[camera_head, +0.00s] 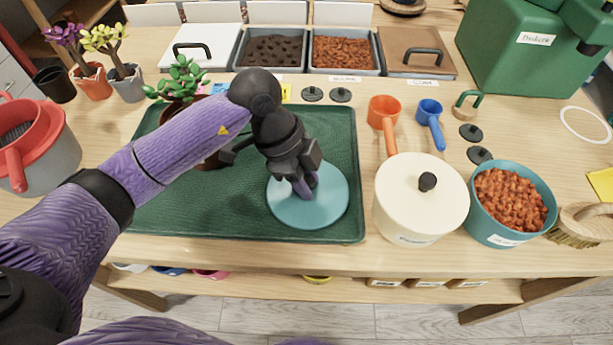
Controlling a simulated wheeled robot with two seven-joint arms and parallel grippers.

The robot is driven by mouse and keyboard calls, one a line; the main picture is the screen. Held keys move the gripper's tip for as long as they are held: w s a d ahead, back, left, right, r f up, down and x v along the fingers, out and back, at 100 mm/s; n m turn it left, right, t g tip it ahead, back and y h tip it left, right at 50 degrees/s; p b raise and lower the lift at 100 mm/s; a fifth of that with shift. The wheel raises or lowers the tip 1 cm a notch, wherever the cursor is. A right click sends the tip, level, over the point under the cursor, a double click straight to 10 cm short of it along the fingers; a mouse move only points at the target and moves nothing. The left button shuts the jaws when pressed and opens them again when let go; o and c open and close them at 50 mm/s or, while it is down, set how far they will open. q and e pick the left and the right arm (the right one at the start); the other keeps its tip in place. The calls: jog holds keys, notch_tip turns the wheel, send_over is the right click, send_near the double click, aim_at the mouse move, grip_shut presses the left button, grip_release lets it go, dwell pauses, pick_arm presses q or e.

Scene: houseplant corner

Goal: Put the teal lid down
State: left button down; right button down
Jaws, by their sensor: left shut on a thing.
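The teal lid (332,203) is a round disc over the front right part of the dark green mat (180,215). My left gripper (306,188) is above the lid, pointing down, shut on its knob, which the fingers mostly hide. I cannot tell whether the lid touches the mat. A teal pot (546,182) full of brown pellets stands uncovered at the right. A cream pot with a cream lid (450,190) and a black knob stands between it and the mat. My right gripper is not in view.
A potted plant (180,85) stands at the mat's back left, partly behind my arm. Orange (383,110) and blue (430,112) scoops lie behind the cream pot. A brush (580,228) is at the right edge. The mat's front left is clear.

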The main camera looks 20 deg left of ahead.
aim_at(287, 184)
pick_arm(q)
jog(key=shift+c, duration=2.2)
grip_release()
jog(key=shift+o, duration=0.2)
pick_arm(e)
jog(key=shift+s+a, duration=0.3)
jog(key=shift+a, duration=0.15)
pick_arm(q)
jog(key=shift+a+r, duration=0.1)
jog(key=shift+r, duration=0.25)
jog(key=p+v, duration=0.4)
jog(key=v, duration=0.7)
jog(key=shift+a+r+p, duration=0.2)
jog(key=shift+p, duration=0.2)
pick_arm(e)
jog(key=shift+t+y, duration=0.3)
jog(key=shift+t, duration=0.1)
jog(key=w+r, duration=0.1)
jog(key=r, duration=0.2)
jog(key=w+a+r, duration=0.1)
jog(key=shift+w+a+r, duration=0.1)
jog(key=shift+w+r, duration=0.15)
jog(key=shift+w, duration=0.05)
